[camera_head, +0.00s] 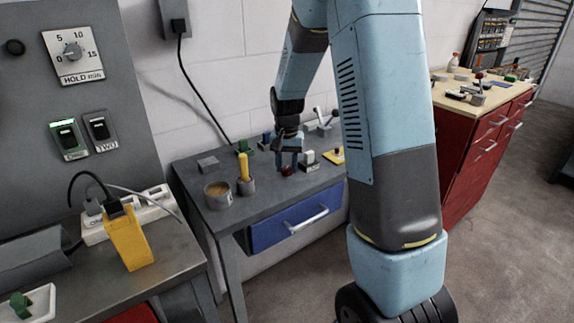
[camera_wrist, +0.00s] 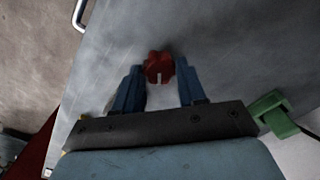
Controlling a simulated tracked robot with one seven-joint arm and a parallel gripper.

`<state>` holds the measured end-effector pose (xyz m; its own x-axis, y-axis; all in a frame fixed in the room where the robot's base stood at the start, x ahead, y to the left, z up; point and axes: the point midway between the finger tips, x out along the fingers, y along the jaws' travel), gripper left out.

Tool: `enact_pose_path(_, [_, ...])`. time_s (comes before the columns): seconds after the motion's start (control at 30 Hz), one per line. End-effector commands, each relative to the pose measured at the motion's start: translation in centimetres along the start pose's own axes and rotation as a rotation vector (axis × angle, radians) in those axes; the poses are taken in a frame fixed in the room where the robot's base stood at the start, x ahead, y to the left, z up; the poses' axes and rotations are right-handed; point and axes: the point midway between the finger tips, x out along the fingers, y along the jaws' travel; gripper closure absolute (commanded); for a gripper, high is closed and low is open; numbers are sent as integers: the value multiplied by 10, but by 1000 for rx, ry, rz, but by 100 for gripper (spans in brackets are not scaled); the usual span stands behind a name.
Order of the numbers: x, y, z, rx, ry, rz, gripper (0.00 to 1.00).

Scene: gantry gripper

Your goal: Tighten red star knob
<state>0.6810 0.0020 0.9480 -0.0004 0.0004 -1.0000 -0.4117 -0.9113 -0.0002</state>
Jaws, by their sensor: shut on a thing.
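The red star knob (camera_wrist: 158,68) sits between the tips of my gripper's two blue fingers in the wrist view, with a pale mark on its face. In the head view the red knob (camera_head: 288,170) shows low on the grey workbench top, right under my gripper (camera_head: 289,160). My gripper (camera_wrist: 155,85) points down and is shut on the knob. The fingers cover the knob's sides, and its base is hidden.
The grey workbench (camera_head: 250,207) has a blue drawer (camera_head: 290,222). A round tin (camera_head: 218,194) and a yellow-handled tool in a holder (camera_head: 245,175) stand left of the knob. A small grey-white block (camera_head: 308,160) is close on the right. A green clamp-like part (camera_wrist: 268,107) lies beside my gripper.

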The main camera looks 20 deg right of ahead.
Motion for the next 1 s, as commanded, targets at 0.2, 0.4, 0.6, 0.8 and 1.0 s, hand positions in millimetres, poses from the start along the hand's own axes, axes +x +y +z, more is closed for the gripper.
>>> enact_pose_path(0.2, [-2, -2, -2, 203, 8, -5, 90])
enact_pose_path(0.4, [-2, -1, -2, 393, 7, -5, 90])
enact_pose_path(0.6, [-2, -1, -2, 583, 6, -6, 90])
enact_pose_path(0.8, [-2, -1, -1, 772, 6, -7, 90])
enact_pose_path(1.0, [-2, -1, -1, 963, 5, -8, 90])
